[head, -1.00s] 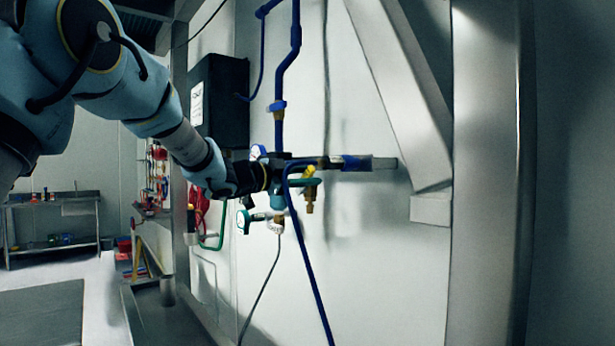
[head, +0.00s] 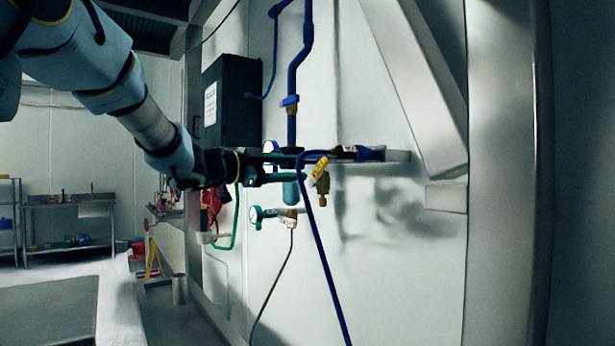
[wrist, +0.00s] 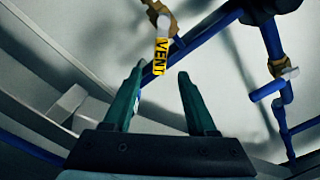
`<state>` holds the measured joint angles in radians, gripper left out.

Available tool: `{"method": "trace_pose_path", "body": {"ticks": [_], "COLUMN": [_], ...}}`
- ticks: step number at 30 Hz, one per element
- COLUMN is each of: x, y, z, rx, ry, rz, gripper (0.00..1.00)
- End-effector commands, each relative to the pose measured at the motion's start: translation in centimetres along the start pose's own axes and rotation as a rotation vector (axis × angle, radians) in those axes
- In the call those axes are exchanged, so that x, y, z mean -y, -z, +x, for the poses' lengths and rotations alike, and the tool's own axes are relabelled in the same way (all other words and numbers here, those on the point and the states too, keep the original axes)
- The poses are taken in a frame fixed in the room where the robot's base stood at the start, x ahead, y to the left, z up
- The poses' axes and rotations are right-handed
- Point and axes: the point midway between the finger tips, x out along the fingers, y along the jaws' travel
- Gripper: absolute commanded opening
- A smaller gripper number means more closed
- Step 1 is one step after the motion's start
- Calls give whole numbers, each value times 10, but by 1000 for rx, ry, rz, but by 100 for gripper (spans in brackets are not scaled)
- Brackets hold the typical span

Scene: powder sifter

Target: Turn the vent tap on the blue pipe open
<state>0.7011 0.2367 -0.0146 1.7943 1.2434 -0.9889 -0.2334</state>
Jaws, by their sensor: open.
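The vent tap is a brass fitting (head: 323,186) hanging below the horizontal blue pipe (head: 368,154), with a yellow piece marked VENT (head: 319,168) tilted on it. The wrist view shows the brass body (wrist: 160,14) at the top and the yellow VENT piece (wrist: 161,56) angled down from it. My gripper (head: 302,166) reaches in from the left, close to the tap. In the wrist view its two teal fingers (wrist: 160,76) are apart. The VENT piece appears between and beyond their tips; contact is not clear. The near blue pipe partly hides the fingertips.
A vertical blue pipe with a blue-handled valve (head: 290,101) stands behind. A black box (head: 231,102) hangs on the wall to the left. A gauge (head: 256,215) and a light-blue cylinder (head: 291,192) sit below. A slanted beam (head: 418,80) is at right.

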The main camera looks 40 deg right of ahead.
Motion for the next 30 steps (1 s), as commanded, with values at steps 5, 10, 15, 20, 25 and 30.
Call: {"method": "trace_pose_path", "body": {"ticks": [5,10,15,20,25,30], "x": [0,0,0,-4,-20,-40], "y": [-1,0,0,0,1,3], "z": [-18,-21,-21,-21,-23,-25], "rx": [0,0,0,-5,-12,11], "ry": [1,0,0,12,64,131], "rz": [1,0,0,58,318,672], "gripper": [57,57,55,37,18,0]}}
